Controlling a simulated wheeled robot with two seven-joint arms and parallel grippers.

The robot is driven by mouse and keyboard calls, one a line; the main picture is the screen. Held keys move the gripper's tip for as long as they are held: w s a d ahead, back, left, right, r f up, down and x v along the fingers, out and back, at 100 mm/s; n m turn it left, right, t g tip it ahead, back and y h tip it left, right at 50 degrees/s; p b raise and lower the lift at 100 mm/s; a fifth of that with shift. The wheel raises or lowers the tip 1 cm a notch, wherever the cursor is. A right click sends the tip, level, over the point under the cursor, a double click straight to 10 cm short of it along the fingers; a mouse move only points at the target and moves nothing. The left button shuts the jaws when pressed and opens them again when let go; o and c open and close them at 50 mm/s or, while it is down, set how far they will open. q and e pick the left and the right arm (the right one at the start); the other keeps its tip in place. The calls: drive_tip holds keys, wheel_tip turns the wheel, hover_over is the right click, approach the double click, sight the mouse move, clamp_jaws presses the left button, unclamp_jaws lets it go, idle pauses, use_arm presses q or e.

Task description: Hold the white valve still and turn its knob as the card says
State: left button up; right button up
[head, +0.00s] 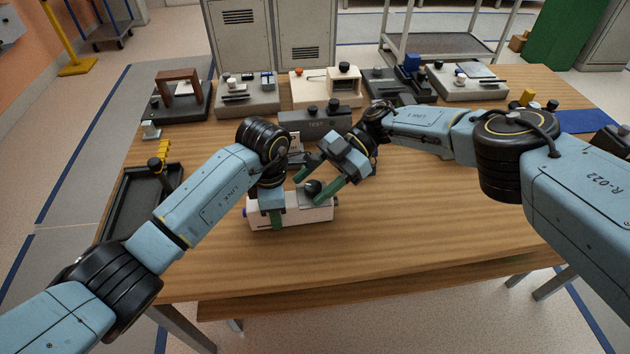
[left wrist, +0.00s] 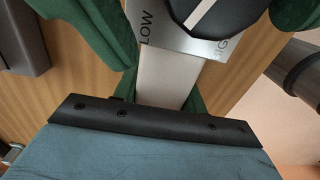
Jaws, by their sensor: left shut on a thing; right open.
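The white valve (head: 318,214) lies on the wooden table. Its black knob (head: 312,187) is on top; the left wrist view shows the knob (left wrist: 212,14) with a white line, over a metal plate (left wrist: 160,32) with the word LOW and a partly covered second word. My left gripper (head: 272,214) is shut across the left part of the valve body, its green fingers on either side. My right gripper (head: 315,184) is open, its fingertips close around the knob; contact cannot be told. A pale card-like piece (head: 295,143) behind the valve is mostly hidden and unreadable.
A grey block marked TEST (head: 315,116) stands behind my grippers. Several fixtures line the table's back edge, including a white one (head: 327,88). A black tray (head: 133,205) is at the left. The table's right front (head: 430,220) is clear.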

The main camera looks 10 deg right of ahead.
drive_tip(key=shift+d+m+t, duration=0.1)
drive_tip(key=shift+m+t, duration=0.2)
idle(0.4)
